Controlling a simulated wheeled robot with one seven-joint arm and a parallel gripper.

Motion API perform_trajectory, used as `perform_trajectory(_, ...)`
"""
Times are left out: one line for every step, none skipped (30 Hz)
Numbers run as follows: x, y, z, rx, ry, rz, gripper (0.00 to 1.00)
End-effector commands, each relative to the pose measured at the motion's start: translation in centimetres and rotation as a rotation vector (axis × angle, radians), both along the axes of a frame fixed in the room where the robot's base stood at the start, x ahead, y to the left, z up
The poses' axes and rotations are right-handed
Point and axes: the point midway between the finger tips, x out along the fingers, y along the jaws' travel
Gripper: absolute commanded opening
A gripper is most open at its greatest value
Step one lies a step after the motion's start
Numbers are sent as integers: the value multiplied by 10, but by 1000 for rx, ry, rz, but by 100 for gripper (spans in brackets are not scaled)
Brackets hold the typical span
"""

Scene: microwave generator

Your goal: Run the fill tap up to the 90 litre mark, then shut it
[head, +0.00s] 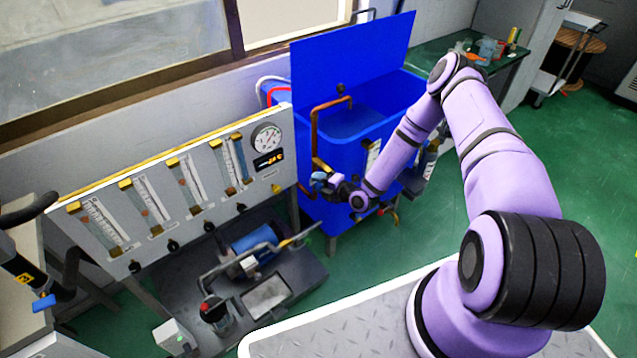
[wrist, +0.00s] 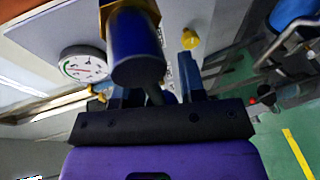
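The blue tank (head: 345,185) stands behind the panel with its lid raised. A copper fill pipe (head: 315,135) rises at its left side and bends over the rim. A blue tap handle (head: 318,176) is low on this pipe. My gripper (head: 328,182) is right at the handle; the wrist view shows its two fingers (wrist: 160,88) apart, with a dark blue cylindrical part (wrist: 138,62) in front, partly hiding the left finger. I cannot tell whether the fingers touch it. A pale scale (head: 373,154) is on the tank front, partly behind my arm; its marks are too small to read.
A grey panel with flow tubes (head: 190,185) and a round gauge (head: 267,138) stands left of the tank. A blue pump (head: 255,245) sits on a low base below it. A green bench (head: 495,62) is at the back right; green floor is open at right.

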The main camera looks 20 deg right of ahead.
Motion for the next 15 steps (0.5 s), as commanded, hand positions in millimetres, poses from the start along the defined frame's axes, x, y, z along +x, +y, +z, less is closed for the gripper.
perform_trajectory(0, -1, 0, -1, -1, -2, 37)
perform_trajectory(0, -1, 0, -1, -1, -2, 37)
perform_trajectory(1, -1, 0, -1, -1, -3, 37)
perform_trajectory(1, -2, 0, -1, -1, -3, 37)
perform_trajectory(1, -2, 0, -1, -1, -3, 37)
perform_trajectory(1, -2, 0, -1, -1, -3, 37)
perform_trajectory(0, -2, 0, -2, -1, -4, 37)
perform_trajectory(0, -3, 1, -2, -1, -4, 37)
perform_trajectory(-2, -4, 1, -1, 0, -5, 37)
perform_trajectory(-4, -6, 1, -1, 0, -5, 37)
perform_trajectory(-6, -8, 2, -1, 0, -6, 37)
perform_trajectory(-10, -10, 3, -1, 0, -6, 37)
perform_trajectory(-14, -12, 4, -1, 0, -6, 37)
perform_trajectory(-18, -15, 5, 0, 0, -5, 37)
perform_trajectory(-24, -18, 6, -1, 0, -6, 37)
